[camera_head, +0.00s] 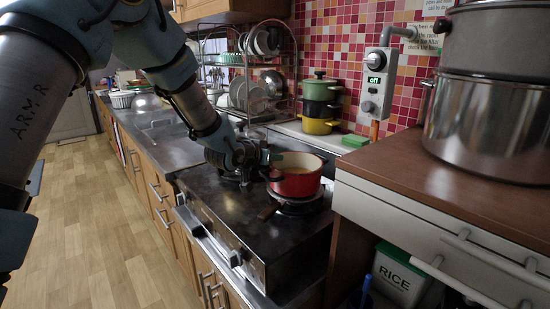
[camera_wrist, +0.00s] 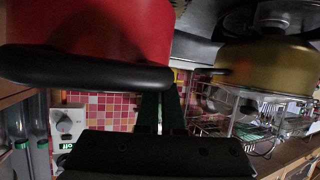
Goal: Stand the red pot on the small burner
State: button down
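The red pot (camera_head: 297,183) has a pale inside and sits at the right of the dark stove top, over a burner (camera_head: 299,207). I cannot tell whether it rests fully on that burner. In the wrist view the red pot (camera_wrist: 105,25) fills the upper left, with its black handle (camera_wrist: 85,72) across the front. My gripper (camera_head: 266,158) is at the pot's left side, close to the handle. Its dark green fingers (camera_wrist: 162,112) reach up to the handle, which hides their tips. Whether they grip it is unclear. Another burner (camera_head: 232,176) is partly hidden under my gripper.
A brass-coloured pot (camera_wrist: 265,68) is close by in the wrist view. Stacked coloured pots (camera_head: 319,102) and a dish rack (camera_head: 250,85) stand behind. A wooden counter (camera_head: 440,180) with large steel pots (camera_head: 490,125) borders the stove on the right. The stove's front is mostly clear.

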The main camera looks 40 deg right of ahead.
jog(key=c, duration=1)
grip_release()
jog(key=shift+r+p, duration=0.5)
jog(key=b+v, duration=0.3)
jog(key=v, duration=0.8)
jog(key=shift+a, duration=0.45)
jog(key=shift+s, duration=0.15)
jog(key=w+a+f+n+t+y, duration=0.1)
jog(key=w+a+f+n+y, duration=0.2)
jog(key=a, duration=0.7)
jog(key=w+a+f+n+t+y, duration=0.1)
jog(key=w+a+f+n+y, duration=0.2)
jog(key=a, duration=0.7)
jog(key=w+a+f+n+t+y, duration=0.1)
jog(key=w+a+y, duration=0.3)
jog(key=a, duration=0.6)
jog(key=s+a+f+n+g+y, duration=0.1)
jog(key=s+a+n+g, duration=0.1)
jog(key=a, duration=0.7)
jog(key=s+a+f+n+g+y, duration=0.1)
jog(key=s+a+f+n+g, duration=0.1)
jog(key=s+a, duration=0.5)
jog(key=shift+s+a+f+n+g+y, duration=0.3)
jog(key=shift+a+n+g, duration=0.2)
jog(key=shift+a+n, duration=0.7)
